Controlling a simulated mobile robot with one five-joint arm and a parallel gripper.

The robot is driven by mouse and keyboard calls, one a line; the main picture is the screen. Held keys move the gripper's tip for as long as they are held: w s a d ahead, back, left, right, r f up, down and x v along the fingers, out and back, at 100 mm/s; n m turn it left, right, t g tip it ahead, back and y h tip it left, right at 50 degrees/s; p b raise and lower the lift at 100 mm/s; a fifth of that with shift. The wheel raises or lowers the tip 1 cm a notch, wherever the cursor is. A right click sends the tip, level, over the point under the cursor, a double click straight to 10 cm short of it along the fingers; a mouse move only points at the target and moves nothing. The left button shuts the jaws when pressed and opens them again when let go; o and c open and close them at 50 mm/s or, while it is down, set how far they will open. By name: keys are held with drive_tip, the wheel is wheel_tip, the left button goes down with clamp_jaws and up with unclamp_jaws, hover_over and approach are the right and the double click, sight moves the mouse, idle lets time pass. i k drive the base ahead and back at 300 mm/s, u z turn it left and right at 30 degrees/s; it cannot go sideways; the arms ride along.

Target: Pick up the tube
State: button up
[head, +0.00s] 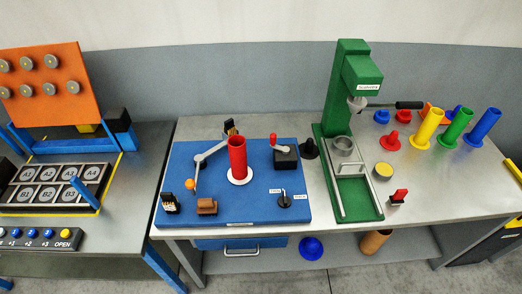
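Several tubes are in the head view, and the picture does not show which one is meant. A red tube (237,157) stands upright on a white round base (239,177) on the blue board. At the right of the bench stand a yellow tube (428,129), a green tube (455,129) and a blue tube (483,128), each with a flange at its foot. A tan cylinder (375,241) is on the lower shelf; whether it is hollow is unclear. My gripper is not in view.
The blue board (230,212) carries a jointed arm, black blocks and a red-knobbed lever (273,142). A green press (348,120) with a black handle stands right of it. A red flanged piece (391,141) is near the tubes. The bench's front right (450,185) is clear.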

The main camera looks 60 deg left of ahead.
sight(237, 144)
drive_tip(key=u, duration=0.1)
drive_tip(key=i, duration=0.3)
drive_tip(key=u, duration=1.3)
drive_tip(key=k, duration=0.1)
drive_tip(key=u, duration=2.4)
drive_tip(key=i, duration=1)
drive_tip(key=u, duration=0.25)
